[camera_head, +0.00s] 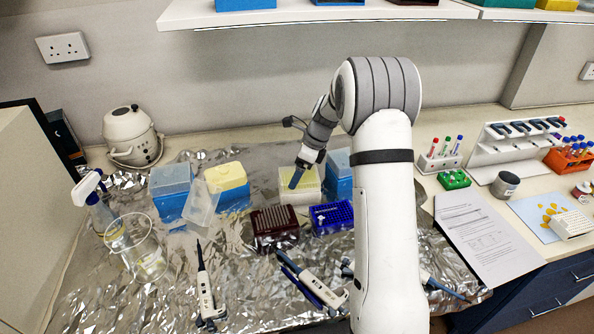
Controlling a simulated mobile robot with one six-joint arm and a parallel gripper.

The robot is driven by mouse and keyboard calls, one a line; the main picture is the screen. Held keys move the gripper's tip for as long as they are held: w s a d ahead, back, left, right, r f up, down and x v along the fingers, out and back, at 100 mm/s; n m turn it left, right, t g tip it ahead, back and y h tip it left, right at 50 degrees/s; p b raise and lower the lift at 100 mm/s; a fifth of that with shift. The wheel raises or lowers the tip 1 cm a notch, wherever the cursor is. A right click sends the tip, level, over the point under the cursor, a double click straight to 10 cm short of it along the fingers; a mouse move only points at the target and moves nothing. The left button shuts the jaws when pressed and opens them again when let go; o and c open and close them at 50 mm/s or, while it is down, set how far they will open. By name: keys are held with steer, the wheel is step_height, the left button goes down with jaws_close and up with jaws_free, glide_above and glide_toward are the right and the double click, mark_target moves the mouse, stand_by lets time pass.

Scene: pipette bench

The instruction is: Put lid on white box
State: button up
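The white box (312,198) stands on the foil in the middle of the bench, with a pale yellow rack (312,177) showing on top and no lid on it. My gripper (295,184) points down at the front left of this box and hides part of it. Whether its fingers touch the box or are open I cannot tell. A translucent lid (202,204) lies tilted to the left, in front of and against the blue boxes. My gripper is well to the right of that lid.
A blue box with a yellow rack (226,178) and a lidded blue box (171,190) stand left. Another blue box (338,178) is close right. Dark red (275,230) and blue (331,216) racks stand in front. Pipettes, a glass beaker (140,252) and a spray bottle (95,205) are nearby.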

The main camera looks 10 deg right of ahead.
mark_target(309, 174)
steer(key=shift+f, duration=0.1)
steer(key=o, duration=0.9)
steer(key=shift+c, duration=0.2)
steer(key=b+v, duration=0.1)
steer(key=v, duration=0.7)
